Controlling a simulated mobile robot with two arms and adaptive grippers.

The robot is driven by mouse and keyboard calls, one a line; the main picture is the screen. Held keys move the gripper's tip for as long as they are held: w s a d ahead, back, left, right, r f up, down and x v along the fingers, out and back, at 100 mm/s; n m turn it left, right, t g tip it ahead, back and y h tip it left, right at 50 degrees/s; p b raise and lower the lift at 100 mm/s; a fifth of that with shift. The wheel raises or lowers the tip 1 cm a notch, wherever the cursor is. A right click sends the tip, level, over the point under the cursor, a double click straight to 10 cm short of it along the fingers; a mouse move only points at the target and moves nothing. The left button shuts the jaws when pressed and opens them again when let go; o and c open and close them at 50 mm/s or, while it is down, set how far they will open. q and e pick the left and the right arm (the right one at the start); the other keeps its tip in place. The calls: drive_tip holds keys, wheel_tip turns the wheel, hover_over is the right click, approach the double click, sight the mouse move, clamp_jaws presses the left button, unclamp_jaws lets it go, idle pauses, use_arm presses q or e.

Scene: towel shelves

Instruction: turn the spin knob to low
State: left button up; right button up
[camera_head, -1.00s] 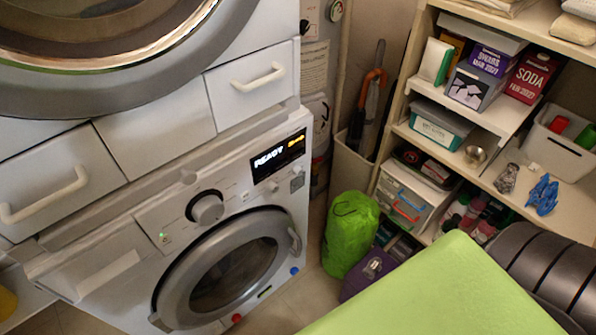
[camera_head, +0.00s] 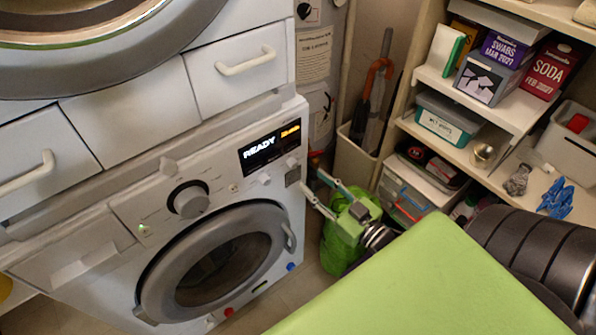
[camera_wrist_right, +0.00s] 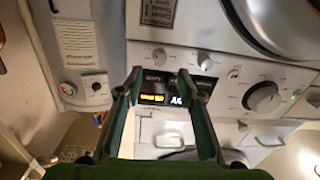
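The washer's white control panel (camera_head: 135,205) carries a large round dial (camera_head: 188,200) and smaller white knobs, one below the display (camera_head: 265,180) and one near its right end (camera_head: 291,162). The labels are too small to show which is the spin knob or its setting. The display (camera_head: 269,150) reads READY. My right gripper (camera_head: 311,180) is open and empty, just right of the panel. In the right wrist view the open fingers (camera_wrist_right: 160,76) frame the display, with the two small knobs (camera_wrist_right: 160,57) (camera_wrist_right: 205,62) beyond and the large dial to the right. My left gripper is not in view.
The washer's round door (camera_head: 215,265) is shut below the panel. Drawers with handles (camera_head: 245,62) sit above it. A green bag (camera_head: 340,250) stands on the floor behind my right gripper. Shelves (camera_head: 500,110) with boxes and tubs stand at the right.

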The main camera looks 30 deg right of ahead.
sight(295, 166)
drive_tip(key=w, duration=0.2)
drive_tip(key=w+b, duration=0.1)
drive_tip(key=w, duration=0.1)
drive_tip(key=w+b, duration=0.1)
drive_tip(key=w, duration=0.1)
drive_tip(key=shift+w+a+f, duration=0.1)
drive_tip(key=shift+a+f, duration=0.05)
drive_tip(key=shift+a, duration=0.25)
drive_tip(key=shift+w, duration=0.6)
clamp_jaws()
